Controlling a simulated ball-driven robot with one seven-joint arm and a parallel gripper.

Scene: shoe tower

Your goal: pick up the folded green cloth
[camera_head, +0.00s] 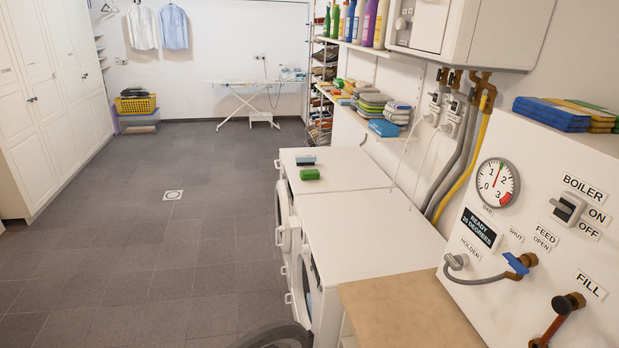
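A small green block-shaped item (309,174), which looks like a folded cloth, lies on the far white machine top (340,180). A small blue, white and dark item (305,160) lies just behind it, close by. Another green folded piece (597,110) shows partly at the right edge, on top of the white boiler cabinet, beside yellow and blue stacks. I cannot tell from the picture alone which green piece is the named cloth. My gripper is not in view, and nothing held shows.
The near machine top (365,232) is bare. A tan worktop (400,310) adjoins it, below the boiler panel (545,215) with its gauge and valves. Wall pipes (460,150) and a shelf of folded cloths (372,103) line the right. The tiled floor (150,240) is open at left.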

